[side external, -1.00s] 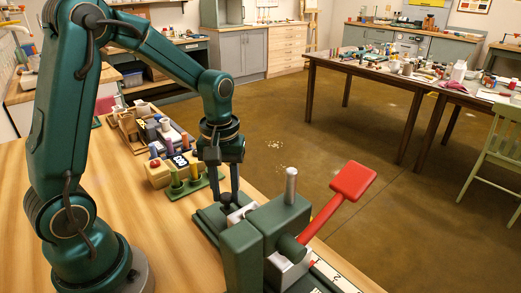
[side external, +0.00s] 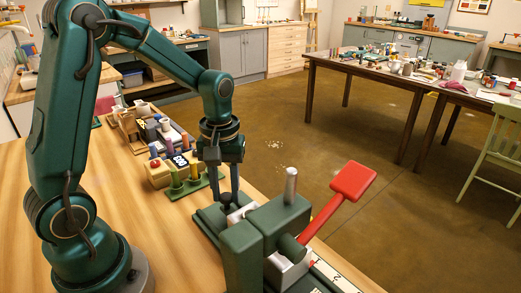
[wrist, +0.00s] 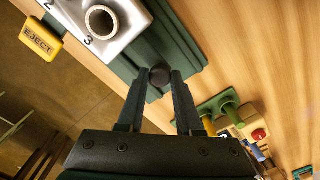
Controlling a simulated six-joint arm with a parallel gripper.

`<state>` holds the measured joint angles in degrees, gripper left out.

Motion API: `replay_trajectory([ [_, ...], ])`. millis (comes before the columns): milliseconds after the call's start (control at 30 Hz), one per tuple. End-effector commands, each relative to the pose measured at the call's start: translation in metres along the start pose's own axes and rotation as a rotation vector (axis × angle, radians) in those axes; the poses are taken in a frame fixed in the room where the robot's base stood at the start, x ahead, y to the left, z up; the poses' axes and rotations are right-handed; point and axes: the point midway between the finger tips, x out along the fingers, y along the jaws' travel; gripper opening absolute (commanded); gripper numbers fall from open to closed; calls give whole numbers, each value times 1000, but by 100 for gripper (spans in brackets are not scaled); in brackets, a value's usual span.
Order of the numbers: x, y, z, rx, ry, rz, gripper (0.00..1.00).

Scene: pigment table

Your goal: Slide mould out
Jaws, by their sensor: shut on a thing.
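The mould (wrist: 122,38) is a pale metal block with a round hole, marked 2 and 3, lying on a dark green base (wrist: 185,45) in the wrist view. A black round knob (wrist: 160,77) stands at the near end of it. My gripper (wrist: 160,78) is shut on this knob, one finger on each side. In the side view my gripper (side external: 227,198) points down at the knob beside the green press (side external: 275,228). The press has a red lever (side external: 345,195) tilted up to the right. Most of the mould is hidden behind the press there.
A yellow EJECT tab (wrist: 42,38) lies beside the mould. A green rack of pigment tubes (side external: 197,184) and a box with a red button (side external: 157,174) stand behind my gripper on the wooden table. Bare wood (side external: 160,235) lies left of the press.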

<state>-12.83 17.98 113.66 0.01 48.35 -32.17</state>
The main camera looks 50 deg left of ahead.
Motion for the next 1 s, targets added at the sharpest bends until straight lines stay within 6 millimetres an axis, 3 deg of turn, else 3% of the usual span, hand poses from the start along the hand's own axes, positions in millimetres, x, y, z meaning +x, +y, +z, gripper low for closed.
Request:
replay_trajectory([
  [533, -1, -3, -3, -4, 0, 0, 0],
  [1000, -1, -57, -58, -5, 2, 1, 0],
])
